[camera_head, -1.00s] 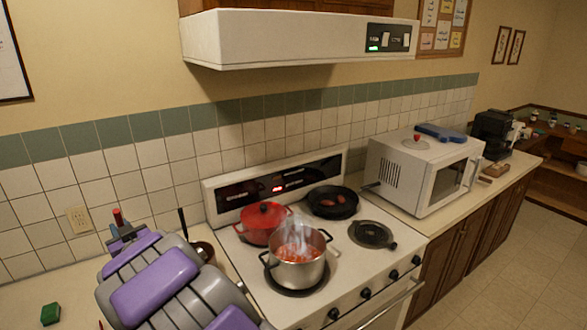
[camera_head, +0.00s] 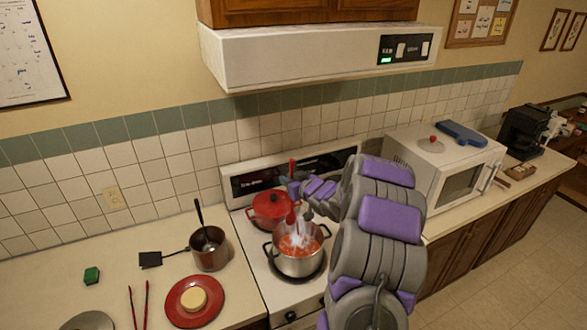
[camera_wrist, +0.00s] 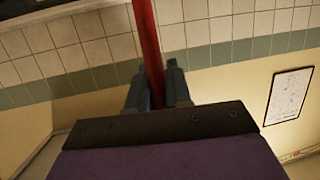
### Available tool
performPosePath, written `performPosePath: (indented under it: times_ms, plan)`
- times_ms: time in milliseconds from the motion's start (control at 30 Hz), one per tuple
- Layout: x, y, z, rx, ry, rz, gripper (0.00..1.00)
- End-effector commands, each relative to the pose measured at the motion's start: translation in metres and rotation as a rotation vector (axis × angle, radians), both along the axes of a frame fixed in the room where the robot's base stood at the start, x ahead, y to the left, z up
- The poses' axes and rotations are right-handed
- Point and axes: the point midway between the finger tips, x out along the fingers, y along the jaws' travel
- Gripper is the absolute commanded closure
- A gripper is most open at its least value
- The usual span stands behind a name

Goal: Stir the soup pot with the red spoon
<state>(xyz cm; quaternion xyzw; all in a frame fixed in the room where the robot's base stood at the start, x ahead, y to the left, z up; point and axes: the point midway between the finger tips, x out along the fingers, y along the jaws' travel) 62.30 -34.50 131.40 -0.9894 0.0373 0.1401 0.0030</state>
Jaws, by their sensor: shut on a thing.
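The soup pot (camera_head: 298,265) is a steel pot with two dark handles on the front left burner, holding steaming orange-red soup (camera_head: 299,243). My gripper (camera_head: 293,186) is above the pot's back side. It is shut on the red spoon (camera_head: 291,217), which hangs roughly upright with its head down near the soup. I cannot tell if the head touches the soup. In the wrist view the spoon's red handle (camera_wrist: 147,40) stands between the two grey fingers of my gripper (camera_wrist: 158,84).
A red lidded pot (camera_head: 270,208) stands just behind the soup pot. My arm hides the stove's right side. The microwave (camera_head: 432,165) stands right.

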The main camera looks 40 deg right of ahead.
Motion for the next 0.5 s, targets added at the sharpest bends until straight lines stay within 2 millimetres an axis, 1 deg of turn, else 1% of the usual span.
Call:
performPosePath:
  times_ms: [33, 133, 267, 367, 500]
  plan:
    - [-0.005, -0.008, 0.002, 0.001, 0.005, -0.005, 1.0]
    - [-0.01, -0.014, -0.001, 0.001, 0.012, -0.006, 1.0]
    - [-0.011, -0.013, -0.006, -0.002, 0.013, -0.004, 1.0]
    - [-0.011, -0.008, -0.011, -0.005, 0.012, -0.003, 1.0]
    - [-0.011, -0.004, -0.021, -0.008, 0.013, -0.003, 1.0]
